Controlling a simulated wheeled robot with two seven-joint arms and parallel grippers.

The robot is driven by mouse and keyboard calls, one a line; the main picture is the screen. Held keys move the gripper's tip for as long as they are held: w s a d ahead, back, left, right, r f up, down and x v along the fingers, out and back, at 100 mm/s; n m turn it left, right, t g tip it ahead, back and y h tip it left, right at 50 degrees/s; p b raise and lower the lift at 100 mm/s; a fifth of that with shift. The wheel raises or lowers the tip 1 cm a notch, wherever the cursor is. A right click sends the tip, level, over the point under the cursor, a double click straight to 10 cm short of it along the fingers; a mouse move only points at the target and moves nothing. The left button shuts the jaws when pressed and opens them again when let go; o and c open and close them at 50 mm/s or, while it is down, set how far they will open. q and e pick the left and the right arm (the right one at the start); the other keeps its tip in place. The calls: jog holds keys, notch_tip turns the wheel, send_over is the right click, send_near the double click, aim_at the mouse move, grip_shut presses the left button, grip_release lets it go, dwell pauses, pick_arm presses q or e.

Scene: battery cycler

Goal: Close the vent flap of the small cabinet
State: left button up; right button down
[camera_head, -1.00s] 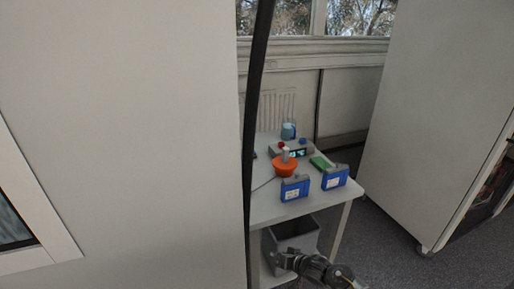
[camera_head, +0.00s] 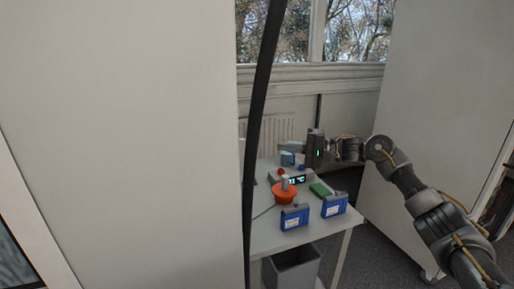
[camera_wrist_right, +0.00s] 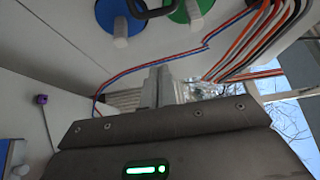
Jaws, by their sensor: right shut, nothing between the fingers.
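I cannot make out the vent flap for certain in either view. A large pale panel (camera_head: 120,140) fills the left of the head view, with a dark strip (camera_head: 262,95) along its right edge; I cannot tell whether it belongs to the small cabinet. My right gripper (camera_head: 284,147) reaches in from the right above the back of the white table, fingers pointing left. In the right wrist view its fingers (camera_wrist_right: 160,86) are shut and empty, near red-and-blue wires and a pale panel with a small purple knob (camera_wrist_right: 41,99). My left gripper is not in view.
A grey bin (camera_head: 291,270) stands below. A tall pale cabinet (camera_head: 440,90) is at right. Blue (camera_wrist_right: 113,17) and green (camera_wrist_right: 195,15) discs show above my fingers.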

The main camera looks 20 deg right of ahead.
jog(key=p+x, duration=0.4)
jog(key=x, duration=0.6)
jog(key=s, duration=0.1)
jog(key=s+p, duration=0.2)
jog(key=s, duration=0.1)
jog(key=shift+a+r, duration=0.1)
jog(key=shift+a, duration=0.2)
